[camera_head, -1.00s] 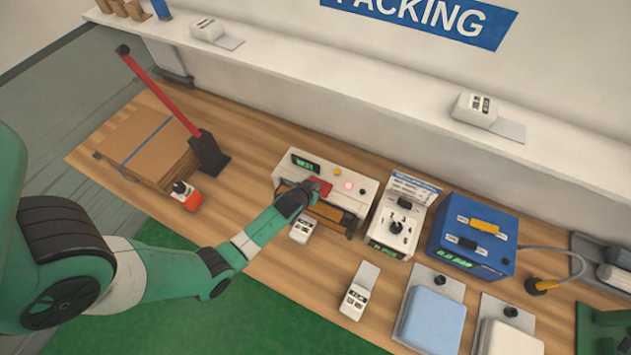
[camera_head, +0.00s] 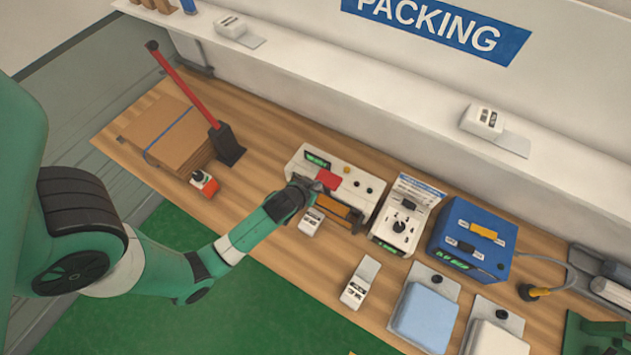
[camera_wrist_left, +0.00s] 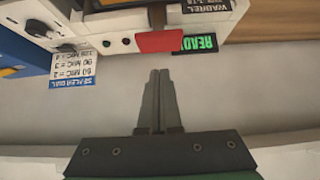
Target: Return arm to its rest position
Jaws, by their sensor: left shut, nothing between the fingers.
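My left arm (camera_head: 244,236) reaches in from the left over the wooden bench. Its gripper (camera_head: 313,186) is just in front of the white sealing machine (camera_head: 362,186), close to its red part (camera_head: 328,180). In the left wrist view the gripper (camera_wrist_left: 160,75) has its two fingers together with nothing between them. There the red part (camera_wrist_left: 159,41) and the green READY display (camera_wrist_left: 200,43) lie beyond the fingertips, with a gap between. My right gripper is not seen.
A white dial unit (camera_head: 401,222) and a blue box (camera_head: 468,238) stand right of the machine. Flat cardboard (camera_head: 165,140) and a red-handled tool (camera_head: 187,85) are at the left. A light blue pad (camera_head: 425,314) lies in front. Green mat (camera_head: 262,300) covers the floor.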

